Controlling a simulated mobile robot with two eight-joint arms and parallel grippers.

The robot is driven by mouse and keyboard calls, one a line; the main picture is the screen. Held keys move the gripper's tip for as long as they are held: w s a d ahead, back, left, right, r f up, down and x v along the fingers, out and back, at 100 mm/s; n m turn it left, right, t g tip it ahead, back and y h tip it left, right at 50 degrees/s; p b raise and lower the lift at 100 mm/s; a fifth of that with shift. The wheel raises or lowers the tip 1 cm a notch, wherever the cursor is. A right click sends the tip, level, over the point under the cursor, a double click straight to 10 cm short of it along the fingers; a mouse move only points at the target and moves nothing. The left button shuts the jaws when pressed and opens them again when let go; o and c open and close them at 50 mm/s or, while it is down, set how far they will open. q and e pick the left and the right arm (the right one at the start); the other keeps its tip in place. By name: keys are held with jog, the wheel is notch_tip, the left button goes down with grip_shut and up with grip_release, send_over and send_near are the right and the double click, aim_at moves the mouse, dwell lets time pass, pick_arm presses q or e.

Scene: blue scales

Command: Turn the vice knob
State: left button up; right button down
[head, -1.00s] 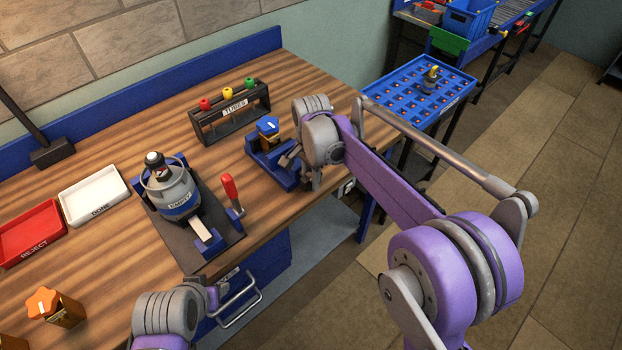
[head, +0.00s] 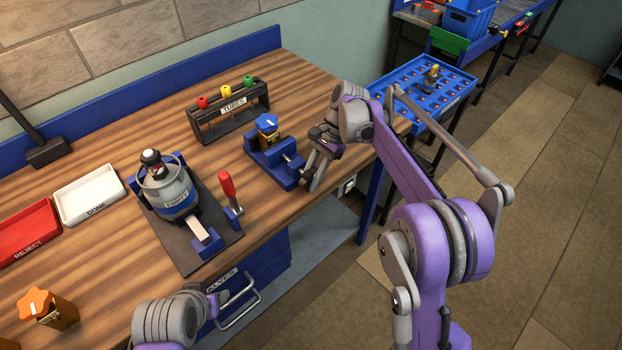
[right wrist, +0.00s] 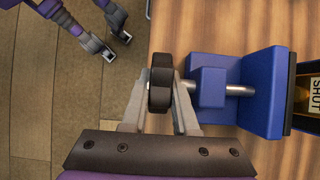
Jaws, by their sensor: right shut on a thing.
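The blue vice (head: 278,172) stands near the table's right front edge, also at the right in the right wrist view (right wrist: 265,95). A brown block with a blue top (head: 267,128) sits in it. The vice's dark knob (right wrist: 161,82) is on the end of a metal screw. My right gripper (right wrist: 160,95) is shut on the knob, one finger on each side; in the head view it comes down from the right (head: 306,178) and partly hides the knob. My left gripper (head: 216,303) is low at the front, in front of the drawers, its fingers unclear.
White and red trays (head: 88,196) lie farther left. Floor is open to the right.

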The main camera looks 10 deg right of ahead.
jog(key=shift+y, duration=0.3)
jog(key=c, duration=1)
grip_release()
jog(key=shift+o, duration=0.2)
jog(key=p+v, duration=0.1)
jog(key=v, duration=1)
jog(key=shift+w, duration=0.2)
